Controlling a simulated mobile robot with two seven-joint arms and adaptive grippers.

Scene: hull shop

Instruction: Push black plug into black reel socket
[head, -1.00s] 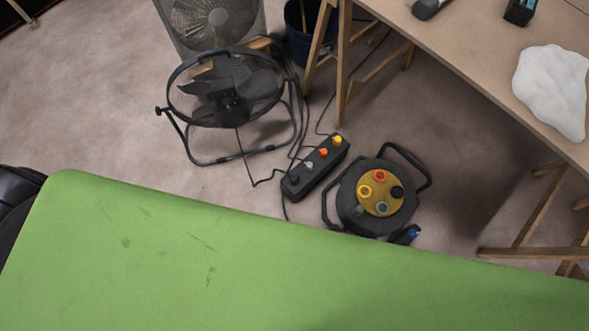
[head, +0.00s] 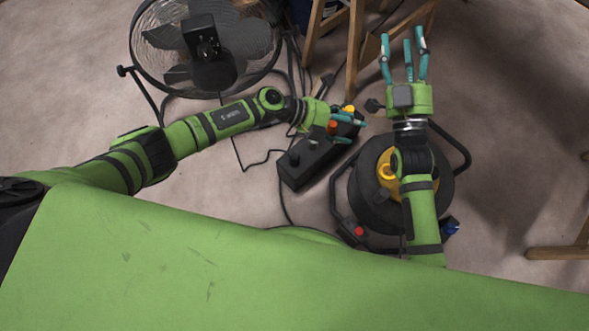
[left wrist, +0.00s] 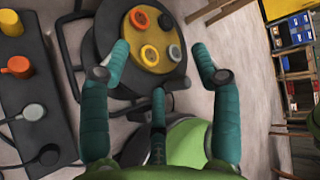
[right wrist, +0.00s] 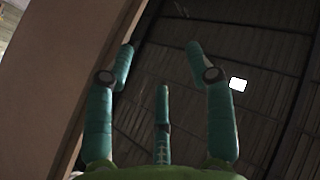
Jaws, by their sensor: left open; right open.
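The black plug (head: 294,158) sits at the near end of the dark power strip (head: 305,175). In the left wrist view the black plug (left wrist: 48,155) is at the strip's lower end, beside a grey, an orange and a yellow plug. The reel (head: 365,205) stands right of the strip. Its black socket (left wrist: 166,21) shows in the left wrist view; my right arm hides it in the head view. My left gripper (head: 363,131) is open and empty above the strip's far end. My right gripper (head: 404,45) is open and empty, beyond the reel, fingers pointing away.
A black fan (head: 208,45) stands behind the strip, with cables on the floor around it. Wooden trestle legs (head: 355,55) stand behind the reel. A green surface (head: 200,260) fills the near side.

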